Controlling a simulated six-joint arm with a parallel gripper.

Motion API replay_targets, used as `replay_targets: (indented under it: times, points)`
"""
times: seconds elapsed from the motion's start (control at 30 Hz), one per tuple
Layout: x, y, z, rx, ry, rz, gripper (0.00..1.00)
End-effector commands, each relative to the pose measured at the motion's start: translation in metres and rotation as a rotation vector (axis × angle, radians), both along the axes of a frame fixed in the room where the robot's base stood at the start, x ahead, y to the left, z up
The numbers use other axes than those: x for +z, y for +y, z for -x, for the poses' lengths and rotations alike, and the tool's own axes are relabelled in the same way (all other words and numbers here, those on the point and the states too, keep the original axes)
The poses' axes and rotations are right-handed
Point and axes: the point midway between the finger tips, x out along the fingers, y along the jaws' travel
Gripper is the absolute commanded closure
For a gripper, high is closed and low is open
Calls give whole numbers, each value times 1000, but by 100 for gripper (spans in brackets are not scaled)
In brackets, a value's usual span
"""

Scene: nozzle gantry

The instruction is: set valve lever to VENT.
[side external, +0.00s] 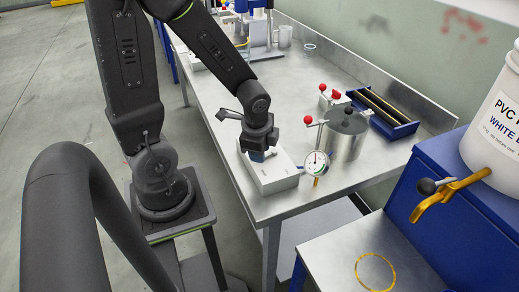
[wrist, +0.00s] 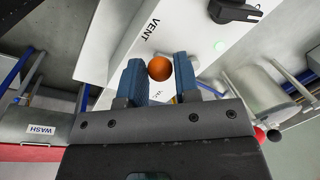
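The valve lever ends in an orange ball knob (wrist: 160,68). It sits over a white box (side external: 267,169), whose top shows the words VENT (wrist: 150,30) and, partly hidden between my fingers, VAC. The knob lies between the two words as I see it. My gripper (wrist: 159,70) has its two blue fingers one on each side of the knob, with no clear gap, so it looks shut on it. In the side external view my gripper (side external: 258,153) is down at the box, and the knob is hidden.
A round gauge (side external: 317,163) and a metal pot (side external: 344,135) with red-balled handles stand to the right. A blue tray (side external: 401,130) lies behind. A WASH label (wrist: 42,130) shows at left.

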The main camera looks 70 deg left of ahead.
Motion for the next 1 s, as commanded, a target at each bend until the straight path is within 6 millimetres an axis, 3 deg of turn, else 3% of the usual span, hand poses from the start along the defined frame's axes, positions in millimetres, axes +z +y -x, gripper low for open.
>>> replay_targets:
  times: [0.2,0.57,0.77,1.0]
  points:
    - [0,0,0,0,0,0,49]
    - [6,-1,0,0,-2,-2,49]
    - [33,-5,3,-2,-7,-3,49]
    - [83,-12,10,-1,-10,-2,49]
